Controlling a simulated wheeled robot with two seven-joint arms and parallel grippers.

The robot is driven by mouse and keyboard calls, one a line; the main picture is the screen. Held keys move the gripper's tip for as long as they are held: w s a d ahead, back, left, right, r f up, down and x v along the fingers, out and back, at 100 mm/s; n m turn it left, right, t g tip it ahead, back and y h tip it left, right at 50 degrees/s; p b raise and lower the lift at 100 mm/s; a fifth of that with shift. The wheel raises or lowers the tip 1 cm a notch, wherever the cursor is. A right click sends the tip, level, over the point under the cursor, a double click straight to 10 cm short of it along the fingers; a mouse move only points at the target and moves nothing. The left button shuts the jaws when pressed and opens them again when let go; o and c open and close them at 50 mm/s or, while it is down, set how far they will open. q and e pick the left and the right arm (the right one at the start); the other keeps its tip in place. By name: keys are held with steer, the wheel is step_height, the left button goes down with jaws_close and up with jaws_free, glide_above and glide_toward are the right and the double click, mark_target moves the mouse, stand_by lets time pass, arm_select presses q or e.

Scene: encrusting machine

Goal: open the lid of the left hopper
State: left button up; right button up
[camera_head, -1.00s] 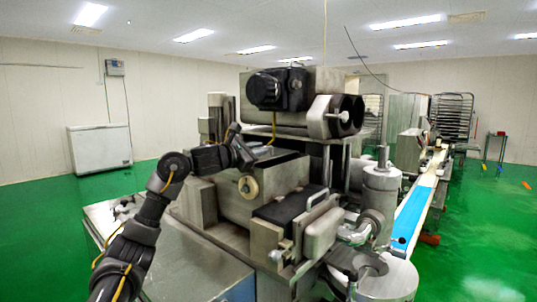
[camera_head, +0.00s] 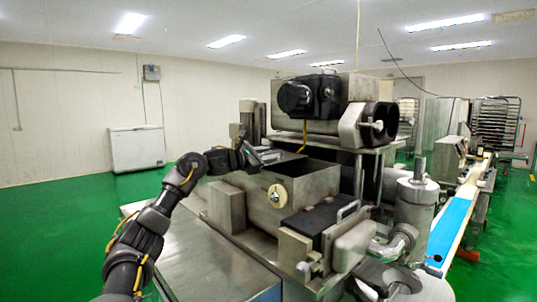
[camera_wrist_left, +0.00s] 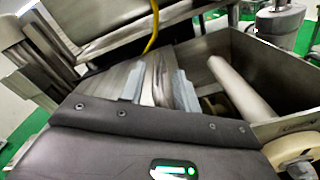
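The left hopper (camera_head: 310,187) is a steel box with a round pale knob on its front, below the black motor. Its top is open in the head view. In the wrist view I see into the hopper (camera_wrist_left: 285,85), with a pale roller inside. A flat steel sheet (camera_wrist_left: 105,82), which may be the lid, lies beside the opening there; how far it is tilted is unclear. My left gripper (camera_head: 262,158) is at the hopper's left rear edge. In the wrist view its two grey fingertips (camera_wrist_left: 157,88) are apart, with bare steel showing between them. My right gripper is not in view.
The black motor (camera_head: 308,96) and upper steel housing stand above and behind the hopper. A steel cylinder (camera_head: 415,205) and a conveyor with a blue belt (camera_head: 450,228) are on the right. Green floor (camera_head: 60,220) is open on the left.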

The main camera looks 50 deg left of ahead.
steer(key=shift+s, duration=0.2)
